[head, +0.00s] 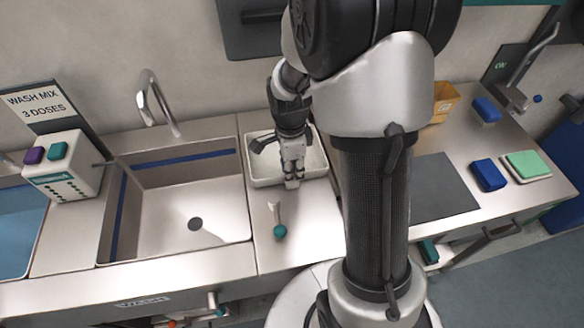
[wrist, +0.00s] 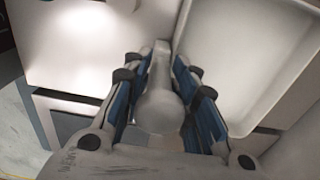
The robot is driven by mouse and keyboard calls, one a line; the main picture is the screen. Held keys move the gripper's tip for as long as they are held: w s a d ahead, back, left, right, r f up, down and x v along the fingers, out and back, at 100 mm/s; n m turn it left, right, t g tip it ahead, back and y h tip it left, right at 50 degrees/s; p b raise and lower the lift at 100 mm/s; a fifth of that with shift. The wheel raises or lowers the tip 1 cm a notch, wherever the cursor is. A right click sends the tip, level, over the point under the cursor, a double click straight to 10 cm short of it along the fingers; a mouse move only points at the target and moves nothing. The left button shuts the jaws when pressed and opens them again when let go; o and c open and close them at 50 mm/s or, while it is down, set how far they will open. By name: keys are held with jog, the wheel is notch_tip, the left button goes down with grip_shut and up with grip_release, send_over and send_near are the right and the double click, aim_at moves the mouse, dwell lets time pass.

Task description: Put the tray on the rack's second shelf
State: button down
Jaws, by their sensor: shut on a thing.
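The white tray (head: 262,174) sits on the steel counter right of the sink in the head view, partly hidden by my arm. In the wrist view it fills the upper right (wrist: 250,45). My gripper (head: 292,180) points down at the tray's front edge. I cannot make out the rack in either view.
A teal-ended utensil (head: 279,228) lies just in front of the tray. The sink (head: 180,210) opens to the left.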

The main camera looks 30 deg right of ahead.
jog(key=c, duration=1.3)
grip_release()
jog(key=shift+f, duration=0.1)
